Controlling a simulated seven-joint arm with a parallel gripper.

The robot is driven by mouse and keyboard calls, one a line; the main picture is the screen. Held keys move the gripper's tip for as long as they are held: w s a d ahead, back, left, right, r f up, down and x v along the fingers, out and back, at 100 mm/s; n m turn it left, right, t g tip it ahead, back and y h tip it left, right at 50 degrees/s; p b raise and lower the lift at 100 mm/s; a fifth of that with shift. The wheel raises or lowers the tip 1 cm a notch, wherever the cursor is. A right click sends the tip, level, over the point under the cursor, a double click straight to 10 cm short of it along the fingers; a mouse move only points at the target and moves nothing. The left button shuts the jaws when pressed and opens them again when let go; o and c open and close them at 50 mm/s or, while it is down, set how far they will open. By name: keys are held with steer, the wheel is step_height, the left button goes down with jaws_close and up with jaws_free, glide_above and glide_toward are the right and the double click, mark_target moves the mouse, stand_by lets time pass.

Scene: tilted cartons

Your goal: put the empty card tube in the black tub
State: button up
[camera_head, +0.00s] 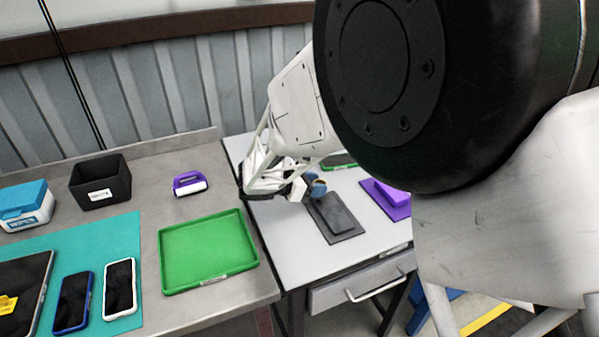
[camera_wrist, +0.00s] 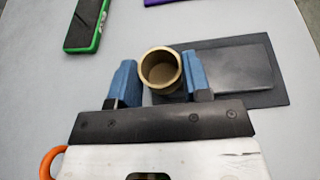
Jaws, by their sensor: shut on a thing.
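The card tube (camera_wrist: 161,68) is a short, tan, hollow cylinder, its open end facing the wrist camera. My gripper (camera_wrist: 160,78) is shut on it, one blue finger on each side. In the head view my gripper (camera_head: 308,182) is over the light table, and the tube (camera_head: 318,189) shows small beside the blue fingers, mostly hidden. I cannot tell whether it touches the table. The black tub (camera_head: 101,185) is an open square box with a white label, on the steel bench at far left, well away from my gripper.
A dark slab on a dark mat (camera_head: 350,236) lies close to my gripper. On the bench are an empty green tray (camera_head: 164,251), a purple-handled tool (camera_head: 190,183), a wipes box (camera_head: 38,216) and phones on a teal mat (camera_head: 122,232).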

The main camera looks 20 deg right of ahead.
steer(key=w, duration=0.2)
steer(key=w+d, duration=0.1)
steer(key=w, duration=0.3)
steer(key=shift+w+d+f, duration=0.25)
steer(key=shift+d+f, duration=0.05)
steer(key=shift+f, duration=1.8)
steer(key=o, duration=0.9)
steer(key=shift+f, duration=0.1)
steer(key=shift+a+r, duration=0.4)
steer(key=shift+a, duration=0.15)
steer(key=shift+v, duration=5.45)
